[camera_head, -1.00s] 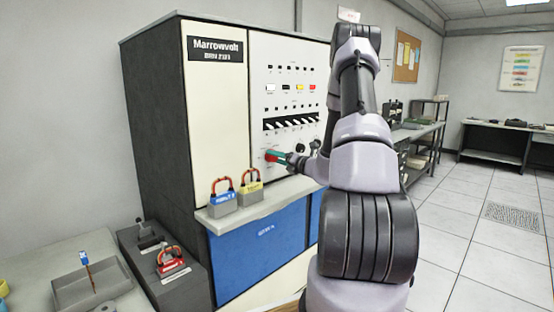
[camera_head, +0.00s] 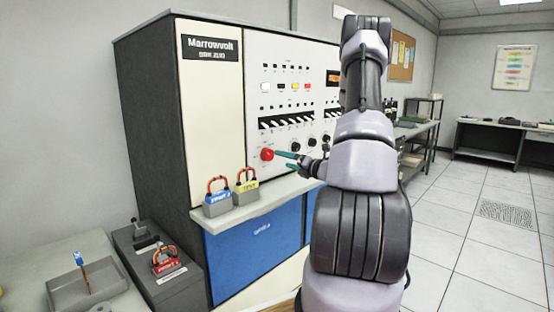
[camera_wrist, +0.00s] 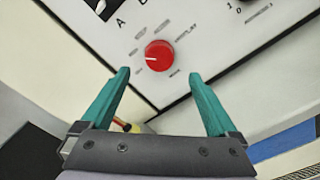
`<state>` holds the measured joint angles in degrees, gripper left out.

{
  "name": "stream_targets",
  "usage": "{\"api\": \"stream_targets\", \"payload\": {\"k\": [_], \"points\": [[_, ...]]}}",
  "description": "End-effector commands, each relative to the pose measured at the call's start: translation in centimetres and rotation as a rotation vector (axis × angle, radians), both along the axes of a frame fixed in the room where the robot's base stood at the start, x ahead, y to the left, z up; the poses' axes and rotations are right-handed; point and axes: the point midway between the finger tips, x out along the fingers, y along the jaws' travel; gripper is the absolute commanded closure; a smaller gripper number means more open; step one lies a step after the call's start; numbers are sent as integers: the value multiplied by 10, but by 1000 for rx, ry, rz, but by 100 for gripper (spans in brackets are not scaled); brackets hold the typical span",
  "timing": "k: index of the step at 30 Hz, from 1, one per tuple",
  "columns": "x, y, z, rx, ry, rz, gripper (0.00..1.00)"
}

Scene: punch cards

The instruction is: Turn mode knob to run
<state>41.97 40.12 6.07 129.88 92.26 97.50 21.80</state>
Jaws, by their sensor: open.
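The red mode knob (camera_head: 267,154) sits low on the white front panel of the Marrowvolt cabinet. In the wrist view the red knob (camera_wrist: 159,56) has a white pointer line aimed left, with small labels around it too blurred to read surely. My gripper (camera_head: 284,160) is just right of the knob in the head view. In the wrist view my gripper (camera_wrist: 160,75) has its teal fingers spread apart, with the knob ahead of and between the tips. Nothing is between the fingers, and they appear clear of the knob.
Black knobs (camera_head: 295,147) line the panel to the right, below a row of switches (camera_head: 286,121). A ledge (camera_head: 262,200) below carries a blue padlock block (camera_head: 217,199) and a yellow one (camera_head: 246,185). A grey tray (camera_head: 65,292) lies at lower left.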

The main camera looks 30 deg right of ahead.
Motion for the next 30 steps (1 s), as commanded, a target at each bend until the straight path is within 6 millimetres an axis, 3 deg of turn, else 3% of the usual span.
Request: {"api": "stream_targets", "payload": {"k": [3,8,24,27,30], "points": [[-19,-7,0,0,1,-2,6],[-32,-11,0,0,-1,-1,6],[-34,-12,0,-1,-1,1,6],[-33,-2,8,-29,-9,35,6],[-35,30,29,-121,-30,141,6]]}}
